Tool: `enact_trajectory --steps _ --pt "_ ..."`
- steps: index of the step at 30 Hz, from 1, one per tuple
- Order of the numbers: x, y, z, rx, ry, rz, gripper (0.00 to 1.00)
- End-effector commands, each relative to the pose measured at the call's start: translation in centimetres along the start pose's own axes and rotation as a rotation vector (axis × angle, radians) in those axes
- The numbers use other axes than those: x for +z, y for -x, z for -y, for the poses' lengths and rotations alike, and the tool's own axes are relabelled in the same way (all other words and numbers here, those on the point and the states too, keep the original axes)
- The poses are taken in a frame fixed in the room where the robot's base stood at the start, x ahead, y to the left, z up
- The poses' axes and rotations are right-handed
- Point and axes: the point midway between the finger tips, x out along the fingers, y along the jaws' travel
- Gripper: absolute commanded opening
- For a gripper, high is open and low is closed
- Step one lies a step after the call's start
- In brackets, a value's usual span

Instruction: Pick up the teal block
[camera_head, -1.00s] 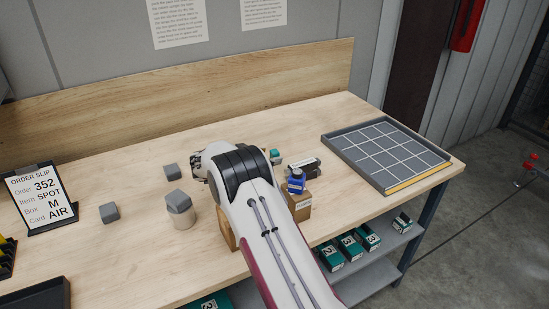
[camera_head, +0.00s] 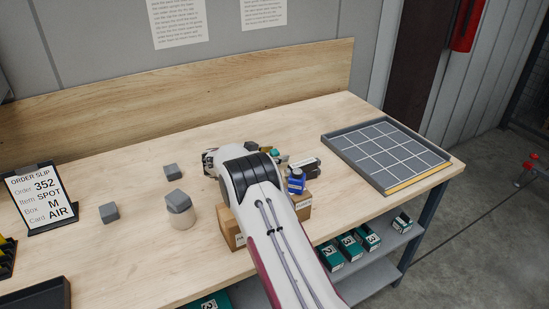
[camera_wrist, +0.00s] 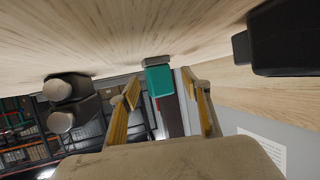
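The teal block (camera_wrist: 160,80) shows in the wrist view, where the table surface is at the top of the picture. A small grey piece (camera_wrist: 154,60) lies between it and the table. My gripper (camera_wrist: 160,84) is open, with one yellow-padded finger on each side of the block. I see a gap on each side, and cannot tell how deep the block is between the fingers. In the head view only a small part of the teal block (camera_head: 275,152) shows past my arm, which hides most of the gripper.
A blue-capped bottle (camera_head: 296,181) stands on a cardboard box (camera_head: 303,205) beside my arm. Dark cylinders (camera_head: 305,167) lie behind it. A gridded tray (camera_head: 437,168) is at right. The table between is clear.

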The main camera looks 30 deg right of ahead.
Motion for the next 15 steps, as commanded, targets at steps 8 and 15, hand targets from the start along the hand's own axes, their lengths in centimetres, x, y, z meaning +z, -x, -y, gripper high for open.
enact_trajectory --steps 8,15 --pt "-0.02 0.01 0.00 0.000 0.000 0.000 0.05" --pt "-0.10 0.05 0.01 0.000 0.000 0.000 0.05"
